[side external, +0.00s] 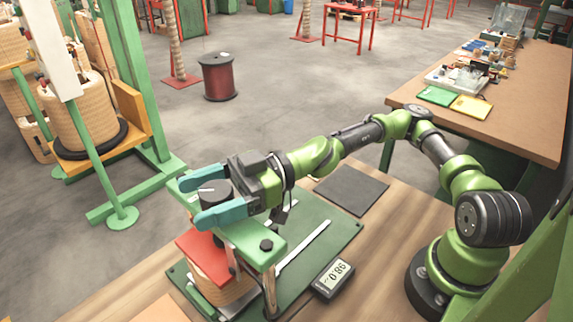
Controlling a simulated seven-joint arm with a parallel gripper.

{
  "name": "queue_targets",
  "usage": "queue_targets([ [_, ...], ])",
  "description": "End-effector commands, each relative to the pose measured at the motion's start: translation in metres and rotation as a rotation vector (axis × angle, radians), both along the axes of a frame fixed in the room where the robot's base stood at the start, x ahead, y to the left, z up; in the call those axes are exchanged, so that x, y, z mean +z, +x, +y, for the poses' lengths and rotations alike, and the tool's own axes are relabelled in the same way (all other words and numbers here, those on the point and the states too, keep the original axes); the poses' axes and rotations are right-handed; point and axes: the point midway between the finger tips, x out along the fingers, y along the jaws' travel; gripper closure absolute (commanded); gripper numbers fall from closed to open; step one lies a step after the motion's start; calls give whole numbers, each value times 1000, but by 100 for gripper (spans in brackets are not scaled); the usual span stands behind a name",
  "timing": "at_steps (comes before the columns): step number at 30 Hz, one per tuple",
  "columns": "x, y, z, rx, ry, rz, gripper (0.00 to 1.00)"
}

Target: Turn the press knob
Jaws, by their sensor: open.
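The press knob (212,192) is a dark round knob with a light mark on its top. It sits on top of the green press frame (262,240). My gripper (197,202) is level with the knob, its two teal fingers on either side of it. The fingers are open around the knob; whether either one touches it I cannot tell. Below, a red plate (205,249) lies on a tan wound coil (217,280) inside the press.
The press stands on a dark green base plate (322,232) on the wooden table (392,238). A display reading about 98.0 (333,279) lies at the plate's front right. A dark mat (350,190) lies behind. Green posts and large coils (85,108) stand at the left.

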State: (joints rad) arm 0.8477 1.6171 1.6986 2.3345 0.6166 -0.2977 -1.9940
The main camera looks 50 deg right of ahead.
Motion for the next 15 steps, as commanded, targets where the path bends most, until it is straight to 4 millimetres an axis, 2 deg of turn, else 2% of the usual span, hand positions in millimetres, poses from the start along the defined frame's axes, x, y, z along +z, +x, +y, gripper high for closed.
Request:
queue_targets([
  [15,-1,-3,1,251,-10,-5,20],
])
